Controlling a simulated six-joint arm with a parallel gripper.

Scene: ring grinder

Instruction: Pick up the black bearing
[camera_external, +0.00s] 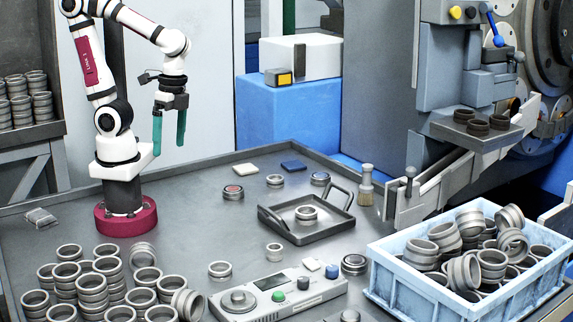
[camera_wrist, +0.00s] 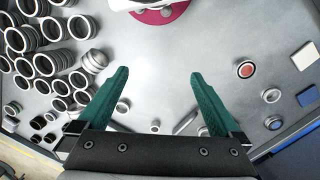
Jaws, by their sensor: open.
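My gripper (camera_external: 169,128) hangs high above the back left of the table, its two green fingers apart and empty. The fingers also frame bare table in the wrist view (camera_wrist: 159,75). No single ring shows clearly as the black bearing. A dark, thick ring (camera_external: 354,264) lies at the front, between the control box and the blue crate, far from my gripper. A ring with a red centre (camera_external: 233,192) stands alone right of my base; it also shows in the wrist view (camera_wrist: 246,69). A ring with a blue centre (camera_external: 320,178) lies further right.
Stacks of grey rings (camera_external: 92,287) fill the front left. A black tray (camera_external: 292,238) with handles holds one ring (camera_external: 306,213). A control box (camera_external: 277,298) is at the front. A light blue crate (camera_external: 400,290) heaped with rings stands right. A brush (camera_external: 366,185) stands near the machine.

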